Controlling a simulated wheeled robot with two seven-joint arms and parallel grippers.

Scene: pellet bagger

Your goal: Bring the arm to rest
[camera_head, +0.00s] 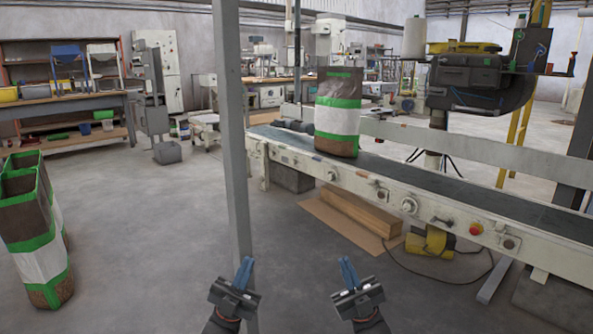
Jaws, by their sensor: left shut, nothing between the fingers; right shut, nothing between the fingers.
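My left gripper (243,273) is low in the head view, left of centre, with its blue fingers together and nothing between them. It shows in front of the foot of a grey post. My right gripper (348,272) is to its right at about the same height, also shut and empty. Both point up and forward over the bare floor, apart from each other. Neither appears to touch anything, though I cannot tell the gap between the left gripper and the post.
A grey post (232,150) stands left of centre. A conveyor (420,190) runs across the right, carrying an upright brown, green and white bag (338,115). More bags (38,235) stand at the left. A sewing machine head (480,82) hangs beyond the conveyor.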

